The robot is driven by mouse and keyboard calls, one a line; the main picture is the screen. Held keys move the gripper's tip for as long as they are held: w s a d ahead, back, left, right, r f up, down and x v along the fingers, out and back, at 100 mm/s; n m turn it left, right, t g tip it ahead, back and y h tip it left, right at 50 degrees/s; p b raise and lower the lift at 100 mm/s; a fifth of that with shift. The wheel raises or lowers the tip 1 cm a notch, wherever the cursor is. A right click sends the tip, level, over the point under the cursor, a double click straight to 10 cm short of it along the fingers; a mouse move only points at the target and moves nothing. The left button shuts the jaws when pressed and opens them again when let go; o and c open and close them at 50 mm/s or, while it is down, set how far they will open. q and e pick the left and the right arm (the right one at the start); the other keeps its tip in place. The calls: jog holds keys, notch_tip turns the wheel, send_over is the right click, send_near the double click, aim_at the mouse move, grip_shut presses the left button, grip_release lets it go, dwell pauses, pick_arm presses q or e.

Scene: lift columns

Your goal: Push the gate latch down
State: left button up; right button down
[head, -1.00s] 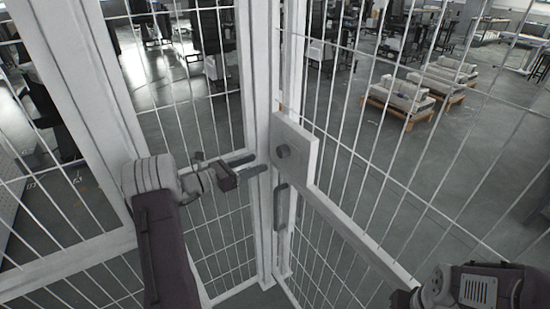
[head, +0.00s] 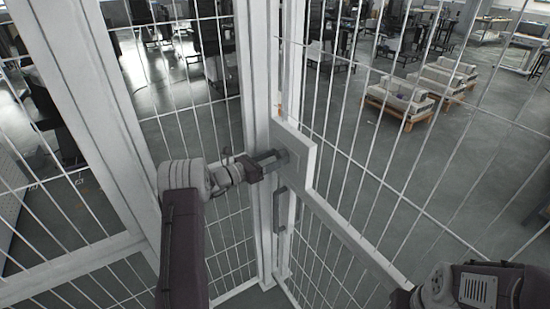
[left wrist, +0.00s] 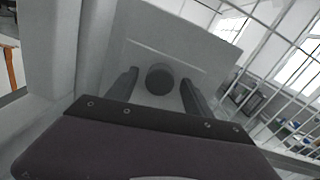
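The gate's light grey latch plate (head: 303,158) is at the middle of the head view, by the gate post. A round dark knob (left wrist: 160,79) sticks out of the plate and shows clearly in the left wrist view, where the plate (left wrist: 185,45) fills the background. My left gripper (head: 270,160) reaches the knob from the left. Its fingers are open (left wrist: 160,92), one on each side of the knob, with a visible gap on both sides. In the head view the gripper mostly hides the knob. My right gripper is out of view.
A grey pull handle (head: 281,210) is fixed below the plate. The gate's rail (head: 350,240) runs down to the right. Wire mesh panels and a thick post (head: 255,90) surround the arm. Pallets with stacked goods (head: 400,97) stand beyond the fence.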

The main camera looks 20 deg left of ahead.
pick_arm(q)
grip_shut()
notch_tip(320, 180, down, 3)
jog(key=b, duration=0.2)
jog(key=shift+f+b, duration=0.2)
jog(key=shift+b, duration=0.2)
jog(key=shift+d, duration=0.1)
jog(key=shift+c, duration=0.4)
grip_release()
jog(key=shift+f, duration=0.1)
jog(key=shift+o, duration=0.7)
jog(key=b+v, duration=0.2)
jog(key=v, duration=0.7)
